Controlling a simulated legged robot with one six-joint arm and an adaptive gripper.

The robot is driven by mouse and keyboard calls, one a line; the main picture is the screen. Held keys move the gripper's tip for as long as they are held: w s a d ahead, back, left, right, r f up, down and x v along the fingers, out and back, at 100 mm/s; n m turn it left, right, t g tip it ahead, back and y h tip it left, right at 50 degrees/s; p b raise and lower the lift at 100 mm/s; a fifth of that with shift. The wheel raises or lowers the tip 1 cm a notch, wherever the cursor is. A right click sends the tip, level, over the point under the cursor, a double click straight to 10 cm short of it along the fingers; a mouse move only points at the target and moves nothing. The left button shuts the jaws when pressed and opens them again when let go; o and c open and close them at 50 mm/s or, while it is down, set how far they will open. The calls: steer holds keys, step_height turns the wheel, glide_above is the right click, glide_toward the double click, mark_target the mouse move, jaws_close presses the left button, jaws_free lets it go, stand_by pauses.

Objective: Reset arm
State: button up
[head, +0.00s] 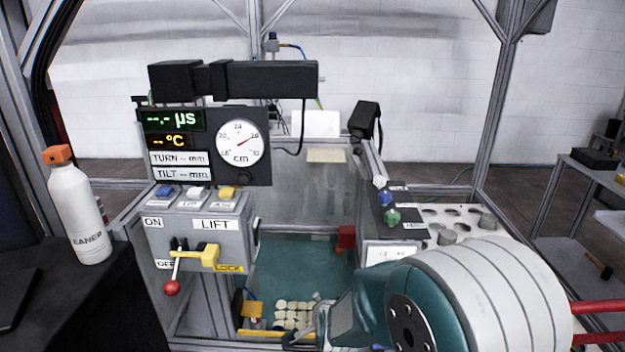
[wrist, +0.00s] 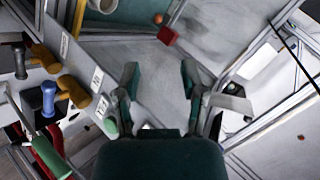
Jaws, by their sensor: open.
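My gripper (wrist: 159,75) is open in the wrist view, its two fingers spread apart with nothing between them. Beyond the fingers is a bare pale grey panel, and neither finger visibly holds anything. In the head view my teal and grey arm reaches in from the lower right across the front of the rig. The gripper end is low in that picture, near the teal floor of the enclosure (head: 290,262), and is partly hidden by the arm.
A grey LIFT box (head: 213,235) has a red-knobbed lever (head: 172,287) and yellow lock handle (head: 209,257). A dial gauge (head: 240,142) stands above. A perforated tray (head: 430,216) is right; a bottle (head: 78,210) is left. A red block (wrist: 168,36) lies ahead of the fingers.

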steer(key=s+d+r+n+g, duration=0.1)
steer(key=s+d+r+n, duration=0.2)
steer(key=s, duration=0.6)
steer(key=s+d+r+n+g+h, duration=0.1)
steer(key=s+d+r+n+g, duration=0.1)
steer(key=s+d+r+n, duration=0.2)
steer(key=s+d+r+n+g, duration=0.1)
steer(key=s+d+r+n, duration=0.3)
steer(key=s+r, duration=0.6)
steer(key=s+d, duration=0.2)
steer(key=s, duration=0.2)
steer(key=shift+s+d+g, duration=0.15)
steer(key=shift+s+g, duration=0.1)
steer(key=shift+g, duration=0.15)
steer(key=shift+r, duration=0.1)
stand_by(0.5)
